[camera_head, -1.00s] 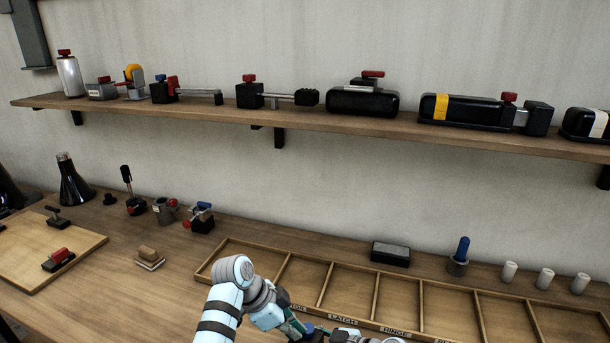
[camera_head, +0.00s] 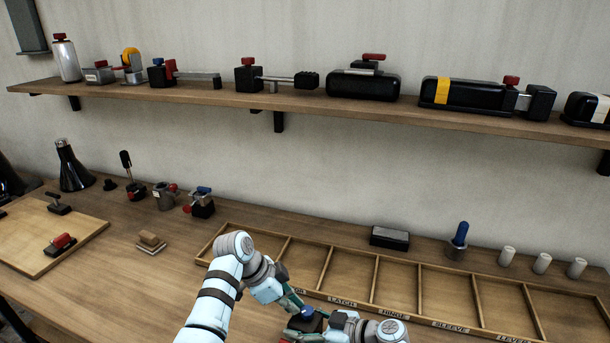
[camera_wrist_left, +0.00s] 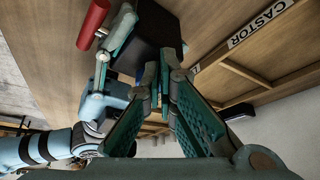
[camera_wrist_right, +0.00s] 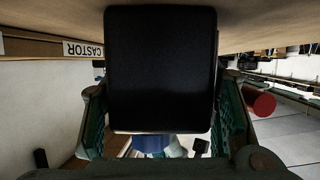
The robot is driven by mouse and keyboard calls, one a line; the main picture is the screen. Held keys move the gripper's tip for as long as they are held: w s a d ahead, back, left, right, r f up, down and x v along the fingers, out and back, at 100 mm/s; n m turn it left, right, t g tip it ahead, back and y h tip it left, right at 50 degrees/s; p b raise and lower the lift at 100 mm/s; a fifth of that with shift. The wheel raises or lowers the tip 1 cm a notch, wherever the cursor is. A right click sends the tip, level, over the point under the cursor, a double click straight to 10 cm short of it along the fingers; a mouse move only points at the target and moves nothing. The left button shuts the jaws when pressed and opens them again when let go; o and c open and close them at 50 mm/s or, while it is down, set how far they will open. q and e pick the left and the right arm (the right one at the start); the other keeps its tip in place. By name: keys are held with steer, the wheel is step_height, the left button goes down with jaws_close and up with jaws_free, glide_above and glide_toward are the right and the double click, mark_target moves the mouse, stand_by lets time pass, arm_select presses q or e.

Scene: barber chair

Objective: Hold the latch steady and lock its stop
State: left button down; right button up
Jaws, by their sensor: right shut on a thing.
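The latch is a dark block with a blue knob (camera_head: 308,312) on top, at the bottom of the head view, and a red handle that shows in the left wrist view (camera_wrist_left: 95,24). My right gripper (camera_head: 333,322) is shut around the block's sides; the black block (camera_wrist_right: 160,68) fills the space between its fingers in the right wrist view. My left gripper (camera_wrist_left: 167,72) has its fingertips close to the block, with a narrow gap between the fingers and nothing seen held there. The fingertips partly overlap the block, so contact cannot be told. The stop cannot be made out clearly.
A wooden divided tray (camera_head: 420,326) with labelled compartments lies just behind the grippers. A grey-black block (camera_head: 389,238), a blue-topped peg (camera_head: 460,236) and white cylinders (camera_head: 541,263) stand behind it. A wooden board (camera_head: 82,246) is at left. A shelf (camera_head: 400,111) runs above.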

arm_select(q)
step_height(320, 180, up, 6)
steer(key=shift+a, duration=0.4)
stand_by(0.4)
steer(key=f, duration=0.2)
steer(key=s+f, duration=0.1)
steer(key=f, duration=0.1)
steer(key=s+f, duration=0.1)
steer(key=f, duration=0.1)
steer(key=shift+s+d, duration=0.25)
steer(key=shift+d, duration=0.15)
steer(key=shift+w+d, duration=0.2)
steer(key=shift+d, duration=0.05)
stand_by(0.7)
